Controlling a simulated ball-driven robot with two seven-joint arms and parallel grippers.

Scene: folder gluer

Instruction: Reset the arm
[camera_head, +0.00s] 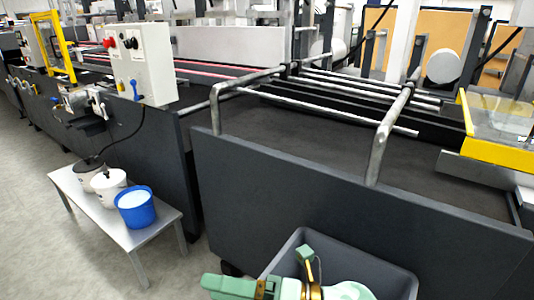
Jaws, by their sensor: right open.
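My right gripper (305,257) shows at the bottom of the head view, with mint-green and gold parts of my right arm around it. It is open, and I see nothing held in it. It appears over the grey bin (385,272) in front of the dark machine, and the arm covers part of that bin. Most of the arm is cut off by the lower edge of the picture. My left gripper is not in view.
The dark machine panel (330,205) stands close behind the bin, with metal rails (380,140) above it. At left, a low grey table (150,235) holds a blue bucket (135,214) and white-and-black containers (107,190). The floor (60,260) at lower left is clear.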

